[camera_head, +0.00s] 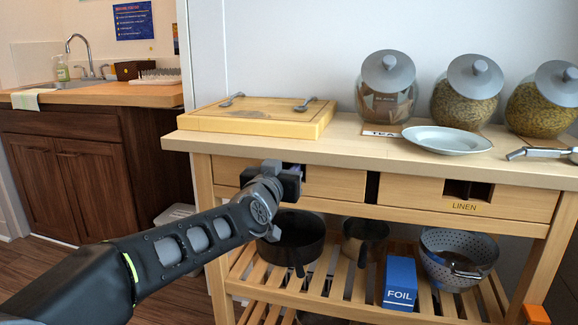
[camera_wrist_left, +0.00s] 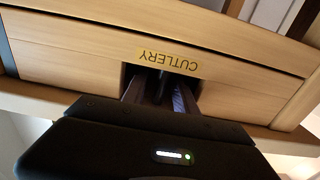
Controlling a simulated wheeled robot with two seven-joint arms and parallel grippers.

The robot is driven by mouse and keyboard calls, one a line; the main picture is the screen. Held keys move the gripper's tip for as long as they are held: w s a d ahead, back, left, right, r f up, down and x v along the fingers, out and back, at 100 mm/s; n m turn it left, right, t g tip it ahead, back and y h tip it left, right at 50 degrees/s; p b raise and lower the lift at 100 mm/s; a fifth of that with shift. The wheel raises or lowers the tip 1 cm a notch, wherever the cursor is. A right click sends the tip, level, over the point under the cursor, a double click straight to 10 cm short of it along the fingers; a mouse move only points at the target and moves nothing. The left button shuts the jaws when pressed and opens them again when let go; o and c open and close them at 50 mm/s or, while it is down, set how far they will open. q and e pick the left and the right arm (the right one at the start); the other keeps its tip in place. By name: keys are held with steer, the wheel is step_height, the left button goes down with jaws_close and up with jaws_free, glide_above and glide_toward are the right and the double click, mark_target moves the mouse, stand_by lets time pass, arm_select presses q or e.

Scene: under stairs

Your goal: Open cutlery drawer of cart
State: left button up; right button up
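The cart (camera_head: 350,140) is pale wood with two drawers under its top. The left drawer (camera_head: 335,182) is the cutlery drawer; its front looks about flush with the frame in the head view. In the left wrist view the drawer front (camera_wrist_left: 70,68) carries an upside-down CUTLERY label (camera_wrist_left: 168,60) beside a dark handle cutout (camera_wrist_left: 125,80). My left gripper (camera_head: 290,178) is at this drawer front and hides the cutout in the head view. Its fingertips (camera_wrist_left: 163,88) reach into the cutout; their gap and any contact are unclear. My right gripper is out of view.
The LINEN drawer (camera_head: 465,197) is to the right. The cart top holds a wooden board (camera_head: 262,116), lidded jars (camera_head: 386,90) and a plate (camera_head: 447,140). Pots (camera_head: 295,240), a FOIL box (camera_head: 399,284) and a colander (camera_head: 458,258) stand on the slatted shelf below.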

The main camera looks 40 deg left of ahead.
arm_select(q)
steer(key=shift+x, duration=0.95)
steer(key=shift+c, duration=0.4)
jaws_close()
stand_by(0.3)
